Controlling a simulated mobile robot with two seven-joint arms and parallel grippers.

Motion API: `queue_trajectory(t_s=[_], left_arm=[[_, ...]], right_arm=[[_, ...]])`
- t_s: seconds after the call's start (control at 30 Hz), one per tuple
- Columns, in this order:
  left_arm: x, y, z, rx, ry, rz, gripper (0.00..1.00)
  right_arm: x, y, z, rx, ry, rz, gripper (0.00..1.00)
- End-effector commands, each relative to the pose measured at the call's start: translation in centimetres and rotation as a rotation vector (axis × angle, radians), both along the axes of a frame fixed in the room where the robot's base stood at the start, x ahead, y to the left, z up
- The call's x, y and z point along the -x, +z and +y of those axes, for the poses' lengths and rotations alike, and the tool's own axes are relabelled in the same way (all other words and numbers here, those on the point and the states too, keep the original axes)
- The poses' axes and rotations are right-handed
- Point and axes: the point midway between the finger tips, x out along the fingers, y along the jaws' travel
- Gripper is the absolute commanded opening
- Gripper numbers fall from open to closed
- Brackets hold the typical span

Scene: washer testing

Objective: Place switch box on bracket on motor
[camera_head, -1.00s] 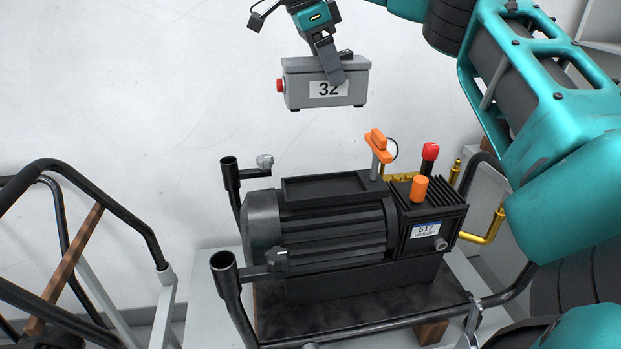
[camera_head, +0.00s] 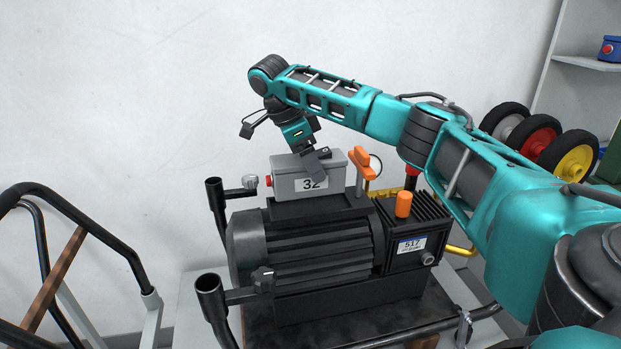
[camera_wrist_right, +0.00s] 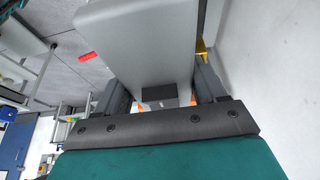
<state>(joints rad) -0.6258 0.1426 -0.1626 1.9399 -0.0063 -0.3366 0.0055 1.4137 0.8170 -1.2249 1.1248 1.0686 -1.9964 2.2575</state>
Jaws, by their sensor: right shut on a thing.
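The grey switch box (camera_head: 312,178), with a "32" label and a red button on its left end, is at the top of the black motor (camera_head: 310,250). It is over the flat bracket (camera_head: 318,207) on the motor's top; I cannot tell whether it touches. My right gripper (camera_head: 316,160) is shut on the box from above. In the right wrist view the grey box (camera_wrist_right: 140,45) fills the space between the fingers of the gripper (camera_wrist_right: 158,95). My left gripper is not in view.
An orange-handled valve (camera_head: 362,162) stands right of the box, with an orange cap (camera_head: 403,204) farther right. Black tube posts (camera_head: 215,205) stand left of the motor. A handrail (camera_head: 90,225) is at far left. Coloured wheels (camera_head: 535,140) and a shelf (camera_head: 585,64) are at right.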

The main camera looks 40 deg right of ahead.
Motion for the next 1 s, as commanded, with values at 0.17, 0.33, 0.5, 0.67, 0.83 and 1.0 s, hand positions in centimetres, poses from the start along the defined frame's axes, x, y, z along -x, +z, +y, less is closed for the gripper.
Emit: queue_trajectory(t_s=[0.17,0.33,0.5,0.67,0.83,1.0], left_arm=[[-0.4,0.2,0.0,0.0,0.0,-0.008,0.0],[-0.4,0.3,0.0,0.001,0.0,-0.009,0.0],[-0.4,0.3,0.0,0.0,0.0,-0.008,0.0],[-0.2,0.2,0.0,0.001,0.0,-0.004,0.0],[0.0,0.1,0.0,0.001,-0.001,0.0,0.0],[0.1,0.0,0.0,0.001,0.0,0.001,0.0]], right_arm=[[0.0,-1.1,0.0,-0.001,0.0,0.0,0.27],[0.0,-3.5,0.0,0.001,0.0,0.0,0.27],[0.0,-4.1,0.0,0.0,0.0,-0.002,0.27],[0.0,-4.2,0.0,0.0,0.0,-0.001,0.27],[0.0,-4.3,0.0,-0.001,0.0,0.0,0.82],[0.0,-4.3,0.0,-0.001,0.0,0.0,0.96]])
